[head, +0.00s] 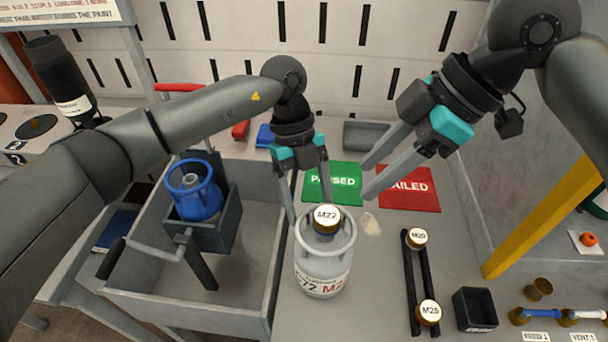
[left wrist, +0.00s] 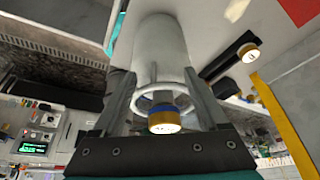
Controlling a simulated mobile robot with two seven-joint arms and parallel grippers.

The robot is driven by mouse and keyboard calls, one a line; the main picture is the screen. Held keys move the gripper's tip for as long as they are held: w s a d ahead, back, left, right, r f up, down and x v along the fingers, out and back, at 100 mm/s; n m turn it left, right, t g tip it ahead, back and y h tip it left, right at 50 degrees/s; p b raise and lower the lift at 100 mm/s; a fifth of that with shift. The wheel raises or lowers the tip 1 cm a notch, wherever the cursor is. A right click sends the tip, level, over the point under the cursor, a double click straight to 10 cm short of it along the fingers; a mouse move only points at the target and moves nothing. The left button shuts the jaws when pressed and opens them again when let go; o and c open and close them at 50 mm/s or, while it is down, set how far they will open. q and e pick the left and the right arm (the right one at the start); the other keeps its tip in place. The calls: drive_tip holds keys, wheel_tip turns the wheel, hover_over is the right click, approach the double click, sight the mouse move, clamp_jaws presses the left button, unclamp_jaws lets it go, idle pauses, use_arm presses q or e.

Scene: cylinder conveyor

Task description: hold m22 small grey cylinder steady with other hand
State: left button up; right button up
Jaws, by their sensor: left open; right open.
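The small grey cylinder (head: 322,272) stands upright on the bench, with a brown-gold cap (head: 327,222) labelled M22 inside its top ring. In the left wrist view the cylinder (left wrist: 168,50) is between my left fingers, with its white ring and blue-banded cap (left wrist: 164,122) towards the camera. My left gripper (head: 309,208) is open and points down over the cylinder's top, one finger on each side of the ring. Whether the fingers touch it is unclear. My right gripper (head: 367,182) is open and empty, right of and above the cylinder.
A green PASSED mat (head: 333,183) and a red FAILED mat (head: 408,200) lie behind. A blue cylinder (head: 195,198) sits in a grey trolley (head: 250,290) at left. Caps M25 (head: 417,238) and M28 (head: 428,313) rest on black rails. A black box (head: 475,309) stands right of them.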

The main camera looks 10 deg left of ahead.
use_arm(q)
drive_tip(key=shift+x, duration=0.8)
drive_tip(key=shift+c, duration=0.3)
clamp_jaws()
idle(0.5)
drive_tip(key=c, duration=1)
unclamp_jaws()
drive_tip(key=shift+c, duration=0.2)
clamp_jaws()
